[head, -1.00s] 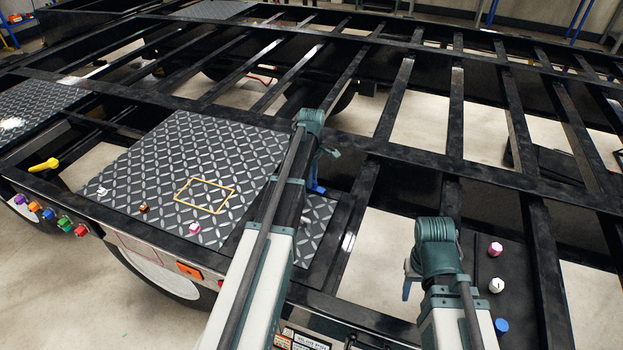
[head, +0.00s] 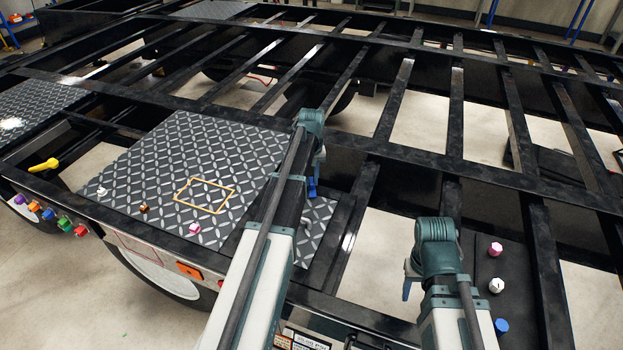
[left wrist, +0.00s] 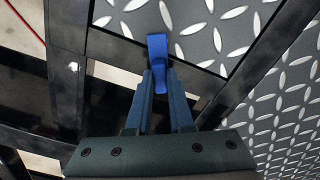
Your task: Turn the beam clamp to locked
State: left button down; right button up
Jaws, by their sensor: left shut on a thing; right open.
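The bright blue clamp handle (left wrist: 158,48) lies between the fingertips of my left gripper (left wrist: 160,76) in the left wrist view. Its far end sticks out past the tips, beside a diamond-plate panel edge and a dark beam. My left gripper (head: 313,186) is shut on it. In the head view my arm covers most of this spot, and only some blue shows below the wrist. The clamp's body and any lock mark are hidden. My right gripper (head: 406,288) is open and empty over a gap in the frame, mostly hidden by its own wrist.
The black trailer frame (head: 240,118) has many crossbeams with open gaps. A diamond-plate panel (head: 150,165) carries small knobs and a yellow outline (head: 205,195). A yellow handle (head: 43,165) and coloured knobs sit at the left edge. Pink (head: 495,249), white (head: 496,286) and blue (head: 501,326) knobs stand at right.

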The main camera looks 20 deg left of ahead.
aim_at(312, 181)
pick_arm(q)
jog(key=m, duration=0.5)
jog(key=shift+m, duration=0.4)
dwell(0.4)
jog(key=c, duration=0.8)
grip_release()
jog(key=shift+r, duration=0.1)
notch_tip(312, 181, up, 14)
jog(key=p, duration=1.4)
jog(key=shift+f, duration=0.2)
